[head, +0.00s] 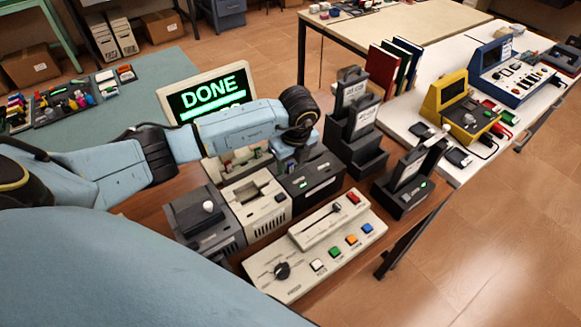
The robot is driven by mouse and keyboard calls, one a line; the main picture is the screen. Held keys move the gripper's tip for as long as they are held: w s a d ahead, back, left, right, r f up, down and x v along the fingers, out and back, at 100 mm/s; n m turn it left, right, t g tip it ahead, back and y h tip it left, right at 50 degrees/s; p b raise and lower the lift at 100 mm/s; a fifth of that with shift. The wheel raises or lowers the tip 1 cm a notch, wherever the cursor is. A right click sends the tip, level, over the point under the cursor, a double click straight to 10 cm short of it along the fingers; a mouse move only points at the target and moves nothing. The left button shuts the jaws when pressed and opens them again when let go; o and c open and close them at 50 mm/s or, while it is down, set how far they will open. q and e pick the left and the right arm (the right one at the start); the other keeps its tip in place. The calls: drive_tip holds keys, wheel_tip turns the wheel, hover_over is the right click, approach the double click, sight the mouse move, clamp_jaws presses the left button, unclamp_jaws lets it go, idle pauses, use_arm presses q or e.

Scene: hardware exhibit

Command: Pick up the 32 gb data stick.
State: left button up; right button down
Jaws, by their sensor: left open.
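My left arm reaches in from the left over the desk. My left gripper (287,165) points down at the back of the device row, just behind a dark box (318,181) with a green light. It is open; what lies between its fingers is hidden. A beige holder (226,164) below the monitor carries small coloured pieces, partly covered by my arm. I cannot tell which piece is the 32 gb data stick. Dark upright stands (362,122) with white labels are to the right; their print is too small to read. My right gripper is out of view.
A monitor (207,93) reading "DONE" stands behind my arm. A beige control panel (318,250) with a knob, slider and coloured buttons lies in front. A white table (471,165) holds yellow and blue consoles.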

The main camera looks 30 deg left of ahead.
use_arm(q)
drive_tip(key=shift+f, duration=0.4)
drive_tip(key=shift+c, duration=0.4)
clamp_jaws()
drive_tip(key=shift+r, duration=0.15)
